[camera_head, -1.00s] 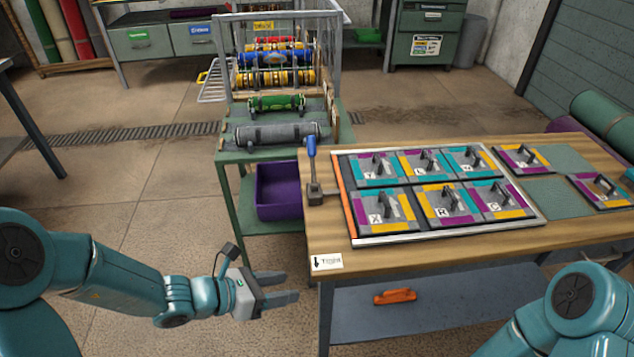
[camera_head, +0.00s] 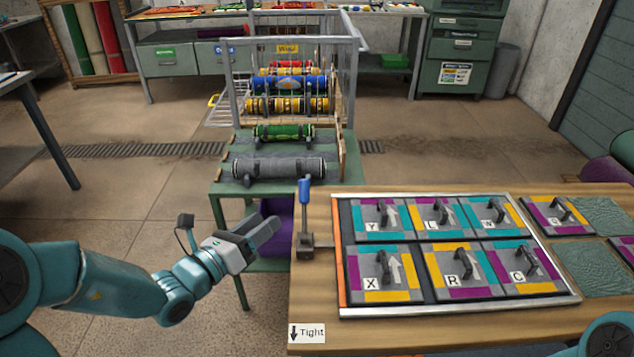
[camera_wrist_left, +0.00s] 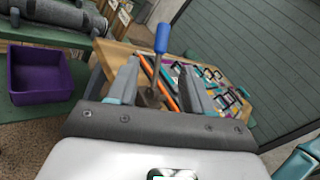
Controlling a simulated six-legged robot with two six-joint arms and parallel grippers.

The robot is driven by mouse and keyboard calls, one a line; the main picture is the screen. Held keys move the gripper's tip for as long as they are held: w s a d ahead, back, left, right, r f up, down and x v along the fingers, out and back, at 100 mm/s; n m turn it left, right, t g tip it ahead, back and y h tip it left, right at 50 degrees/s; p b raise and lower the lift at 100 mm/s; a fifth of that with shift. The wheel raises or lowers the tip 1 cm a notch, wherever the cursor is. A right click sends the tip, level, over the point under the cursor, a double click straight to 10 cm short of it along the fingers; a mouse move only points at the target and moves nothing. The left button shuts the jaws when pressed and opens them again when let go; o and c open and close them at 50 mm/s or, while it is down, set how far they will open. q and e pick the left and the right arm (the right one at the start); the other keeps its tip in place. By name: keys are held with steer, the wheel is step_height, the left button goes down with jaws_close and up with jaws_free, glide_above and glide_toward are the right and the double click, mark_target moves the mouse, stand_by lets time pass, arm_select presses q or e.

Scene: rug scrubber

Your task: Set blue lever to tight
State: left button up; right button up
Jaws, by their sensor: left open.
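The blue lever (camera_head: 305,191) stands about upright on a small dark base (camera_head: 305,246) at the left end of the wooden table. A white label (camera_head: 307,333) at the table's near left corner reads "Tight", with an arrow pointing toward me. My left gripper (camera_head: 262,232) is left of the lever and apart from it. In the left wrist view the gripper (camera_wrist_left: 152,84) is open and empty, and the lever (camera_wrist_left: 161,40) shows beyond and between its fingers. My right gripper is not in view; only a bit of my right arm shows at the lower right.
A framed tray (camera_head: 341,290) of lettered tiles with handles lies on the table, right of the lever. A green roller rack (camera_head: 215,180) stands behind. A purple bin (camera_wrist_left: 40,85) sits on its lower shelf. The floor left of my gripper is clear.

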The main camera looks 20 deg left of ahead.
mark_target(304, 210)
arm_select(q)
steer(key=x, duration=1.5)
steer(key=shift+d+p, duration=0.25)
steer(key=shift+p, duration=0.1)
steer(key=shift+w+r, duration=0.1)
steer(key=shift+w, duration=0.05)
jaws_close()
